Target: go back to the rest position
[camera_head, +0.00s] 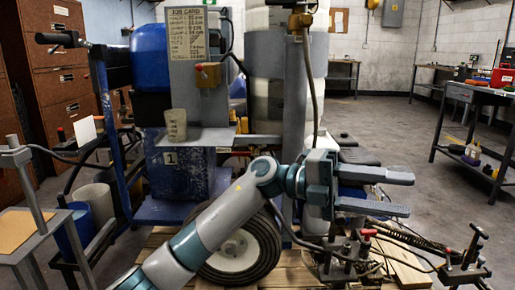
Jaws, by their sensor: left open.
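My left arm comes in from the bottom, left of the middle, and reaches up and to the right across the front of the line striper. My left gripper (404,194) is at the right of the machine, its two grey fingers apart and pointing right. It is open, and nothing shows between the fingers. It hides part of the machine behind it. My right gripper does not show. The line striper's blue and grey frame (110,125) fills the middle, with a job card (187,33) on its upright box.
A black-and-white wheel (237,252) is right behind my left forearm. Hoses and metal fittings (350,262) lie below the gripper on a wooden pallet (400,272). A beige cup (176,124) stands on the machine's shelf. A dark workbench (480,97) is at right; the floor before it is clear.

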